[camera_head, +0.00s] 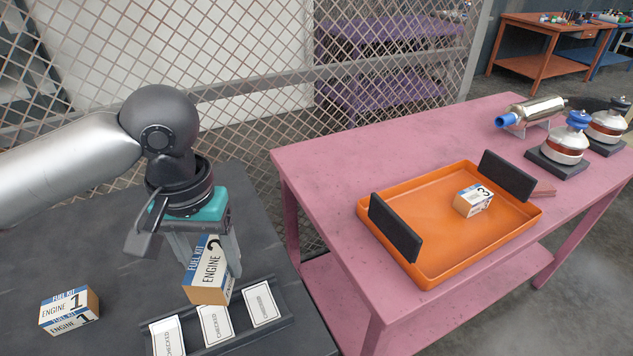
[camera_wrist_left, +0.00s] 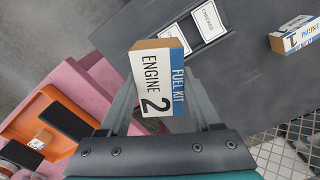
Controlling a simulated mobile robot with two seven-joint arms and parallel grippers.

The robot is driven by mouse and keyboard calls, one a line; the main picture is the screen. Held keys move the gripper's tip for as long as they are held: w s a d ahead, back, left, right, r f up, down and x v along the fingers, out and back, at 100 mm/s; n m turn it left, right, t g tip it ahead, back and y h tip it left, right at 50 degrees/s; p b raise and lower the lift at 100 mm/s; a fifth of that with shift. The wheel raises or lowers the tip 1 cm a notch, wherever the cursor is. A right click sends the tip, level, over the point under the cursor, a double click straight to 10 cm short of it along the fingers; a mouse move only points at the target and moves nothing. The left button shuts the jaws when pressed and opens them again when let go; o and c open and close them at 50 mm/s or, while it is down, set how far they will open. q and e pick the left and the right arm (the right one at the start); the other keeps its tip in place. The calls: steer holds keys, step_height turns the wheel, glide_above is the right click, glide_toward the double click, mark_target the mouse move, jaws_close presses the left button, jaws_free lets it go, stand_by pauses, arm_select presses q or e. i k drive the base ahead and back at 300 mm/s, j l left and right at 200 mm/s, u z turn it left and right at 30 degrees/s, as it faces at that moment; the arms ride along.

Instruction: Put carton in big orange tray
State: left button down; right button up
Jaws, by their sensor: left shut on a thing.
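My left gripper (camera_head: 207,262) is shut on the Engine 2 carton (camera_head: 209,268), a small box with white, blue and brown faces. The carton is above the dark table by the card holder, and it also shows between the fingers in the left wrist view (camera_wrist_left: 157,80). The Engine 1 carton (camera_head: 69,310) sits on the dark table at the left. The big orange tray (camera_head: 437,262) lies on the pink table, with the Engine 3 carton (camera_head: 473,200) inside towards its right. My right gripper does not show.
A dark holder (camera_head: 283,322) with white "checked" cards lies below the held carton. Black upright plates (camera_head: 395,228) stand at both ends of the tray. Metal engine parts (camera_head: 564,140) stand at the far right. A mesh fence (camera_head: 250,60) runs behind. The tray's middle is free.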

mark_target(425, 229)
steer(key=i+l, duration=0.15)
steer(key=l, duration=0.25)
steer(key=i+l+z, duration=0.1)
steer(key=l, duration=0.25)
steer(key=i+l, duration=0.25)
steer(key=l, duration=0.15)
steer(key=i+l+z, duration=0.1)
steer(key=l, duration=0.25)
steer(key=i, duration=0.05)
